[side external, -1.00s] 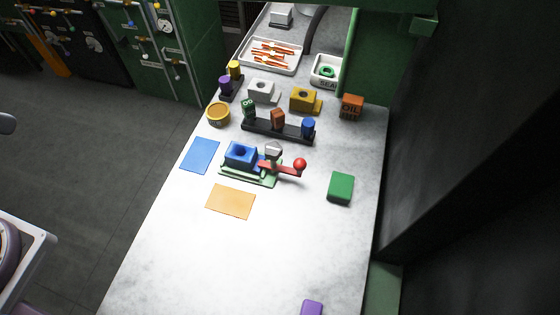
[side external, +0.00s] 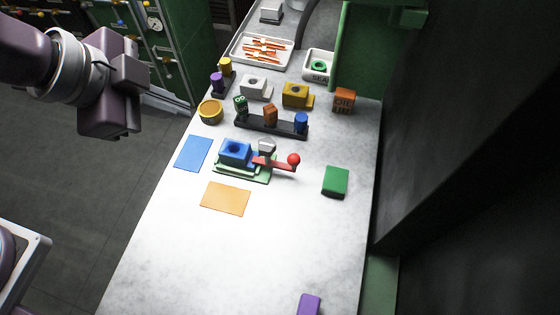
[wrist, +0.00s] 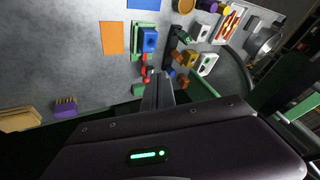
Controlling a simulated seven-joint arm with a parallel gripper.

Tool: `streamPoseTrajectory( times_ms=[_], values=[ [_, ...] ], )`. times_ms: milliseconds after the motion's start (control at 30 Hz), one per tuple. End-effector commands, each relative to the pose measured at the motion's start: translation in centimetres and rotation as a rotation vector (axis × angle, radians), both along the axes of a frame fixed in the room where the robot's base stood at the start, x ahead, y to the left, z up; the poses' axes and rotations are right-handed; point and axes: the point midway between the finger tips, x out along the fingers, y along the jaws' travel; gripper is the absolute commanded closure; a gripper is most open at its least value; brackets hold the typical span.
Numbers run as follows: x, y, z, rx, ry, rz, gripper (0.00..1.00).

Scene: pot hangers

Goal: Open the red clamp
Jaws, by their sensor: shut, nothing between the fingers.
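The red clamp (side external: 275,164) has a red lever ending in a red ball, which points right on a green base (side external: 259,181). A blue block (side external: 235,152) with a hole sits on the left part of this base, beside a grey-white clamp part (side external: 267,147). In the wrist view the red lever (wrist: 145,71) shows just left of my fingertips, partly hidden. My gripper (wrist: 157,76) is shut and empty there. In the side view my arm is at the upper left, well away from the clamp; its fingertips cannot be made out.
A dark rack (side external: 269,127) of small parts stands just behind the clamp. A green block (side external: 335,181) lies to the right. Flat blue (side external: 193,152) and orange (side external: 226,198) sheets lie left and in front. The front table is mostly clear, except a purple block (side external: 309,304).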

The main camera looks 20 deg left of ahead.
Motion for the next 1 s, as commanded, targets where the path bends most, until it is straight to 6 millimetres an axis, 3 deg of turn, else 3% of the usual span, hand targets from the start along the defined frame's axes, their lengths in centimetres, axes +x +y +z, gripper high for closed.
streamPoseTrajectory(
  times_ms=[33,100,233,367,667,1000],
  values=[
    [-0.6,-2.6,-2.0,0.018,-0.003,-0.112,1.0],
    [-1.5,-5.7,-4.1,0.029,-0.019,-0.25,1.0],
    [-3.1,-8.9,-6.4,0.034,-0.036,-0.402,1.0],
    [-3.6,-9.8,-7.1,0.031,-0.042,-0.443,1.0],
    [-3.4,-9.9,-7.2,0.031,-0.041,-0.439,1.0],
    [-1.2,-12.5,-12.6,0.036,-0.038,-0.438,1.0]
  ],
)
